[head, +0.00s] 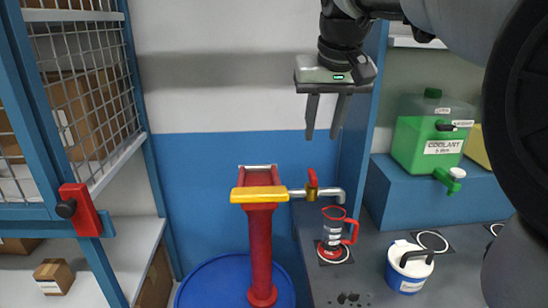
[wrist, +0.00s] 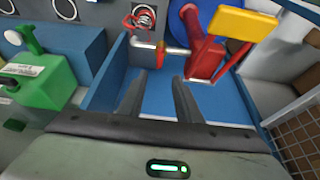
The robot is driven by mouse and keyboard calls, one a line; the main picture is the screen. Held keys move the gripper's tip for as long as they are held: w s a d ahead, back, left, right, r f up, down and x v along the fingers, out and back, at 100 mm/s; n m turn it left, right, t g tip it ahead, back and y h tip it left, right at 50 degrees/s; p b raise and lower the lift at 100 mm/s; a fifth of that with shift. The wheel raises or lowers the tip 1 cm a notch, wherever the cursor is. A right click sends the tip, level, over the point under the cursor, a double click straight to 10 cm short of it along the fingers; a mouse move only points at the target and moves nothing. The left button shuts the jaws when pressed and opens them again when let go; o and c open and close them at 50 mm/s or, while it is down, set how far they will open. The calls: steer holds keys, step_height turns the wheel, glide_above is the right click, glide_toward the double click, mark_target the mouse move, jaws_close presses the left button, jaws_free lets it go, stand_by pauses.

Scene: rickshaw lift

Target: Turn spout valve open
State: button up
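The spout valve (head: 312,180) is a brass body with a red upright handle on a silver pipe, which bends down at its right end. The pipe comes off a red pump (head: 260,245) with a yellow top bar. In the wrist view the red valve handle (wrist: 160,56) shows just beyond my fingertips. My gripper (head: 322,137) is open and empty, pointing down above the valve and slightly right of it, apart from it. It also shows in the wrist view (wrist: 159,77).
The pump stands on a blue drum (head: 220,282). A blue-framed mesh cage (head: 80,90) with boxes stands at the left. The space between my gripper and the valve looks clear.

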mark_target(313, 173)
steer(key=b+x, duration=0.1)
steer(key=x, duration=1.2)
steer(key=shift+w+f+b, duration=0.1)
steer(key=shift+f+b, duration=0.15)
steer(key=shift+b, duration=0.05)
steer(key=shift+c, duration=0.4)
jaws_close()
